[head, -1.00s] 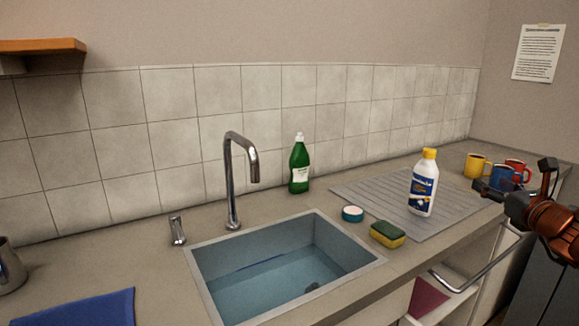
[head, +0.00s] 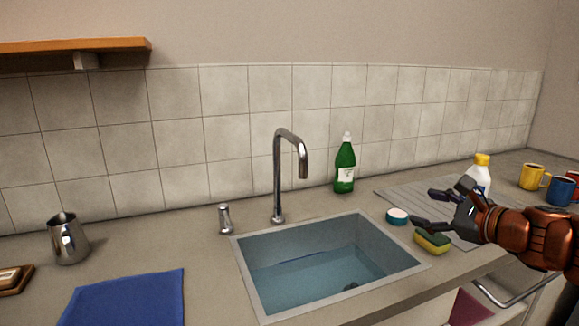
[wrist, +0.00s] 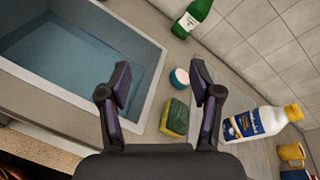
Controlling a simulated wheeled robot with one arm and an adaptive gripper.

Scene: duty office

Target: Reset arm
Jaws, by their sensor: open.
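My gripper (head: 439,208) is at the right in the head view, above the counter near the right end of the sink. In the wrist view my gripper (wrist: 159,80) shows two dark fingers spread apart with nothing held between them. A yellow and green sponge (head: 432,242) lies on the counter below the gripper; it also shows in the wrist view (wrist: 175,117). A round teal and white container (head: 397,216) lies beside the sponge. A white bottle with a yellow cap (head: 480,178) stands behind the gripper, partly hidden by it, and shows clearly in the wrist view (wrist: 252,124).
The sink (head: 248,272) holds water, with a tall tap (head: 278,180) behind it. A green bottle (head: 345,168) stands near the tiled wall. A metal jug (head: 68,240) and a blue cloth (head: 125,299) are at left. Mugs (head: 532,177) stand at far right.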

